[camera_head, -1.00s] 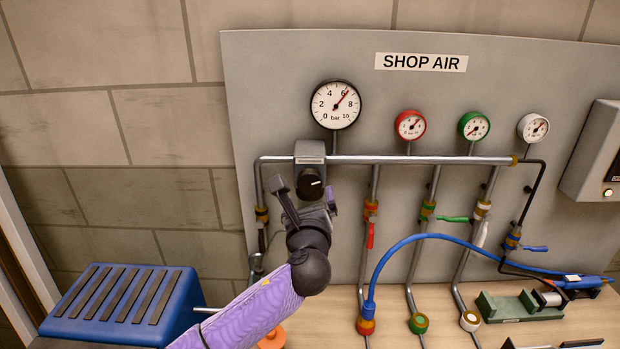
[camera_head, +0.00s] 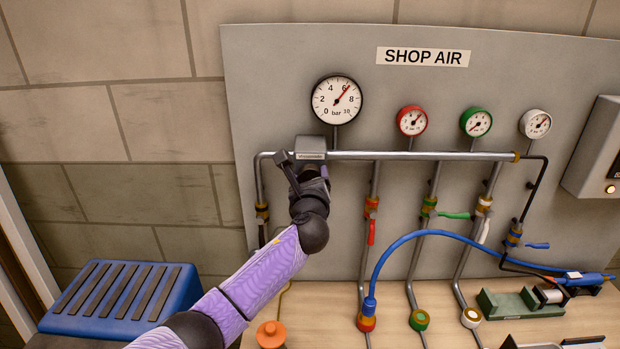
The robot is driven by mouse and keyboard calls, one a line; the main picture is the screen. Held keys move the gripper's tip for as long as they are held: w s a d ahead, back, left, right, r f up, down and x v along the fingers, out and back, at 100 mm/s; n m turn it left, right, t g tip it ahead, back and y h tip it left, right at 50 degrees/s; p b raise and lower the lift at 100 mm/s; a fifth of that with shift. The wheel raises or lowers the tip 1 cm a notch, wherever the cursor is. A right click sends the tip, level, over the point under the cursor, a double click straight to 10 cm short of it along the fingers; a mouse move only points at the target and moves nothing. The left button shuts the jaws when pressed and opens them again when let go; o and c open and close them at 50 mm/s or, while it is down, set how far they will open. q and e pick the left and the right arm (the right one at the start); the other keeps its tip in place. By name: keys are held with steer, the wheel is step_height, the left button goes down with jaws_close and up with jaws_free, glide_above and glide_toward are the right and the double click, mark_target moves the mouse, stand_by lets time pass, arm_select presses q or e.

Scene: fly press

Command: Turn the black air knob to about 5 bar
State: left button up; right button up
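The black air knob sits below the grey regulator block (camera_head: 311,148), at the left end of the pipe. It is almost wholly hidden behind my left gripper (camera_head: 306,166). The gripper's dark fingers look spread, one to the left of the knob and one at its right; I cannot tell whether they touch it. The large bar gauge (camera_head: 336,100) above has a red needle pointing at about 6. My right gripper is not in view.
Small red (camera_head: 412,120), green (camera_head: 475,122) and white (camera_head: 535,124) gauges stand along the pipe (camera_head: 430,156), with valves below. A blue hose (camera_head: 400,243) curves at the right. A blue slatted box (camera_head: 122,300) and orange knob (camera_head: 270,334) are lower left.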

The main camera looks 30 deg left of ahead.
arm_select(q)
steer(key=shift+c, duration=1.3)
steer(key=shift+n, duration=0.3)
steer(key=n, duration=0.3)
steer(key=shift+n+b, duration=0.35)
steer(key=shift+n, duration=0.05)
steer(key=shift+n+b, duration=0.5)
steer(key=shift+n, duration=1.7)
steer(key=o, duration=1.1)
steer(key=shift+o, duration=0.2)
steer(key=v, duration=1)
